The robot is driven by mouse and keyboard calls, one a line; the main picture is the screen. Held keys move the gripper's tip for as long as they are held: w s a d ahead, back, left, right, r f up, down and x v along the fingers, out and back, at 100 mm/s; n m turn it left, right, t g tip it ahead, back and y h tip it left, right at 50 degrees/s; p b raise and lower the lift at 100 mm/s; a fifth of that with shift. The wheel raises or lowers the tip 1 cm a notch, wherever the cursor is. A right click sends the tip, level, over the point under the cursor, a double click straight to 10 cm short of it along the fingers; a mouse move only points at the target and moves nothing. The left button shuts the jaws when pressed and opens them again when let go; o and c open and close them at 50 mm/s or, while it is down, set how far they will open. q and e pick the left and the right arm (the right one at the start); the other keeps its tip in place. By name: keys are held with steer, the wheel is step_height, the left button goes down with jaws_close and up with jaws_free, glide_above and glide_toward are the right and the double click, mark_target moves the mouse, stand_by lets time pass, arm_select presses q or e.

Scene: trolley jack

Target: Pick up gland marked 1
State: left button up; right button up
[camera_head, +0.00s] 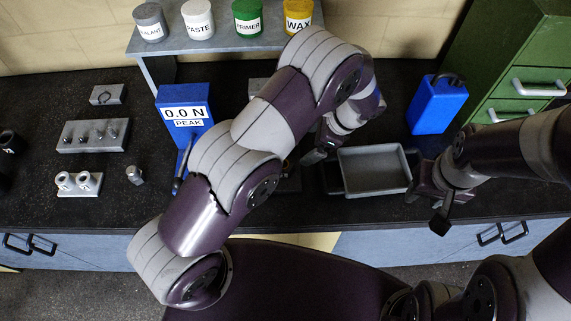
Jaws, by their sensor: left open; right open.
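I cannot make out for sure which piece is the gland marked 1. Two light grey ring-like pieces (77,179) stand on a small grey block at the far left, with marks too small to read. A small metal fitting (135,175) stands alone to their right. A dark cylinder (8,141) with a white mark is at the left edge. My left gripper (316,148) is open beside the grey tray, partly hidden by its own arm, far from these pieces. My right gripper (427,207) is open and empty at the tray's right, near the bench's front edge.
A grey tray (374,190) looks empty. A blue force gauge (182,96) reads 0.0 N. A blue can (437,104) stands at the right. A grey block (92,147) holds several small pins. A shelf (229,38) carries labelled tubs. Green drawers (510,70) stand at right.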

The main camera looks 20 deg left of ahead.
arm_select(q)
steer(key=b+x, duration=0.6)
steer(key=shift+d+f, duration=0.15)
arm_select(e)
step_height(320, 180, down, 8)
steer(key=r, duration=0.1)
arm_select(q)
steer(key=a+f+p, duration=0.1)
steer(key=p, duration=0.1)
steer(key=s+a+f+p, duration=0.1)
steer(key=p, duration=0.2)
steer(key=shift+a, duration=0.3)
steer(key=x, duration=0.3)
steer(key=shift+d+p, duration=0.2)
steer(key=shift+p, duration=0.15)
steer(key=shift+a+f, duration=0.15)
steer(key=shift+f, duration=0.15)
steer(key=c, duration=1.2)
steer(key=shift+r, duration=0.1)
steer(key=c, duration=0.5)
steer(key=shift+c, duration=0.2)
arm_select(e)
step_height(320, 180, up, 5)
steer(key=shift+a+r, duration=0.15)
